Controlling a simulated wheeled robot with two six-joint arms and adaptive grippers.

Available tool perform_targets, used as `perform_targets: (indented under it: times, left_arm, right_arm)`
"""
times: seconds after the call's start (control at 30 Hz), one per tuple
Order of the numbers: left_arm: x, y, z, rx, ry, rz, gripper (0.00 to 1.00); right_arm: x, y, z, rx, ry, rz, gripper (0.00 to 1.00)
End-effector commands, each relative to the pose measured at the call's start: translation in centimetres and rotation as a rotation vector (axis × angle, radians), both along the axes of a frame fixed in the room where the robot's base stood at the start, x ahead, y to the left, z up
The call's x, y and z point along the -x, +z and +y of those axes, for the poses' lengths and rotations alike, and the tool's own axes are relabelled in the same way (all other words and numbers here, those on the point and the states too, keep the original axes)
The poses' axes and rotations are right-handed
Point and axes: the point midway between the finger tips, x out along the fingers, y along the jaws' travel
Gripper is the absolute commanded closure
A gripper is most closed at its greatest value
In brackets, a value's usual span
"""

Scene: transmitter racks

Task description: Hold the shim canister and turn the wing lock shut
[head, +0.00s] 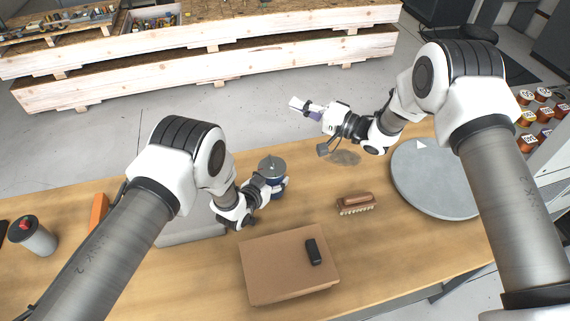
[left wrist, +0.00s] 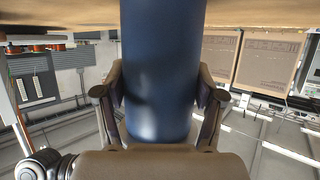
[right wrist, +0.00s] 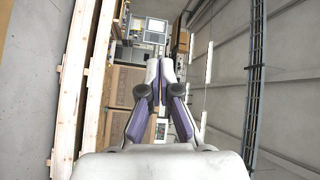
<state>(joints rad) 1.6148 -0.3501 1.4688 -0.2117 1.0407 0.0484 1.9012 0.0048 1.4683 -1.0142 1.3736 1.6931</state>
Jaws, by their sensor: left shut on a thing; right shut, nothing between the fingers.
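The shim canister (head: 270,168) stands on the wooden table near its far edge, with a blue body and a grey lid. A small shape shows on the lid, too small to tell how the wing lock is turned. My left gripper (head: 278,186) is shut around the canister's side. In the left wrist view, the blue body (left wrist: 160,65) fills the space between the fingers. My right gripper (head: 298,105) is shut and empty, up and to the right of the canister in the head view, apart from it. Its closed fingers (right wrist: 160,72) also show in the right wrist view.
A cardboard box (head: 265,275) with a black object (head: 313,252) on it lies in front. A brown brush (head: 355,203) and a grey round plate (head: 435,185) are to the right. A red-knobbed cylinder (head: 38,240) and an orange object (head: 98,212) are left.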

Motion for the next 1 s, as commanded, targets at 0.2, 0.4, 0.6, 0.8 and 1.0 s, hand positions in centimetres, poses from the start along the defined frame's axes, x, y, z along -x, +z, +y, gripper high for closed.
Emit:
perform_targets:
  times: [0.2,0.4,0.6,0.8,1.0]
  left_arm:
    - [0.0,-0.1,0.1,-0.001,0.001,0.003,0.84]
    - [0.1,-0.1,0.0,-0.001,0.001,0.003,0.84]
    - [0.0,-0.1,0.1,-0.001,0.001,0.003,0.84]
    - [0.0,-0.1,0.1,-0.001,0.001,0.003,0.84]
    - [0.1,-0.1,0.1,-0.001,0.001,0.003,0.84]
  right_arm:
    - [8.7,-12.1,-7.3,-0.086,0.12,0.17,1.0]
    - [10.1,-15.4,-8.2,-0.092,0.092,0.229,1.0]
    - [8.6,-15.3,-5.4,-0.09,0.095,0.227,1.0]
    - [6.5,-15.3,-1.5,-0.091,0.094,0.227,1.0]
    - [5.9,-15.3,2.2,-0.091,0.094,0.229,1.0]
